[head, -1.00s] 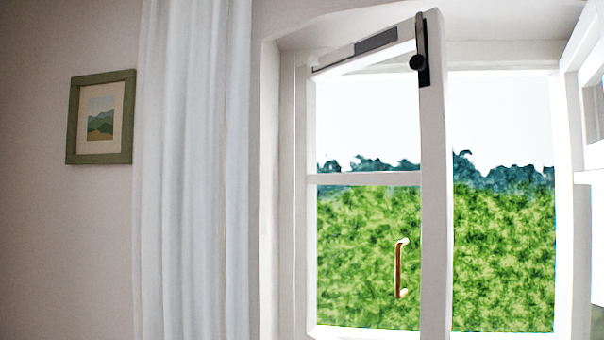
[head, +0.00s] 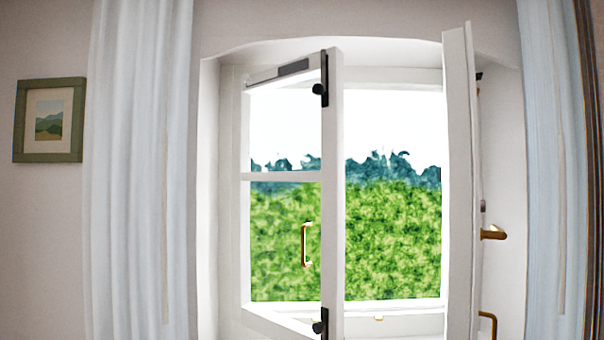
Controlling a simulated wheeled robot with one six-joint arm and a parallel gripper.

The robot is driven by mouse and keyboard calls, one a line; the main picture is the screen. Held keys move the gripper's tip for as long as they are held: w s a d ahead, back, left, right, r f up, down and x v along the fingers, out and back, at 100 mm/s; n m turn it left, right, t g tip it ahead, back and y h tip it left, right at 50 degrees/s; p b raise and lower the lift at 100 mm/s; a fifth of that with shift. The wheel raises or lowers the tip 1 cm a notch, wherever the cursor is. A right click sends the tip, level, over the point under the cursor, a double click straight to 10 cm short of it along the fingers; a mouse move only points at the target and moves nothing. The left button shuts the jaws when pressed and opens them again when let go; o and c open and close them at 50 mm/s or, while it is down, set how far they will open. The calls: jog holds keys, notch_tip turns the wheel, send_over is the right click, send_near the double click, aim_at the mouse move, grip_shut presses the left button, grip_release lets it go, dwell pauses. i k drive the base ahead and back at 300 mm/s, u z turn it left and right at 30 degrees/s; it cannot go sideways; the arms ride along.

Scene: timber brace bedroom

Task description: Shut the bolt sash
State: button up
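The left window sash (head: 335,190), which carries the black bolts, is white, hinged at the left and swung inward into the room. A black bolt with a round knob sits at the top of its free edge (head: 320,88), and another sits near the bottom (head: 320,326). A brass pull handle (head: 305,245) shows at the sash, left of its free edge. The right sash (head: 460,180) also stands open, seen nearly edge-on. A brass lever (head: 493,233) and a lower brass handle (head: 488,316) are on its right side. My gripper is not in view.
The window frame (head: 208,200) surrounds the opening, with hedge and sky outside. A pale curtain (head: 140,180) hangs on the left and another (head: 548,170) on the right. A framed picture (head: 48,120) is on the left wall. A gap separates the two sashes.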

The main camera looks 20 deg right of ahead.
aim_at(274, 326)
jog(key=z, duration=0.2)
jog(key=i, duration=1)
jog(key=u, duration=0.5)
jog(key=k, duration=1.15)
jog(key=u, duration=0.5)
jog(key=i, duration=0.8)
jog(key=u, duration=0.3)
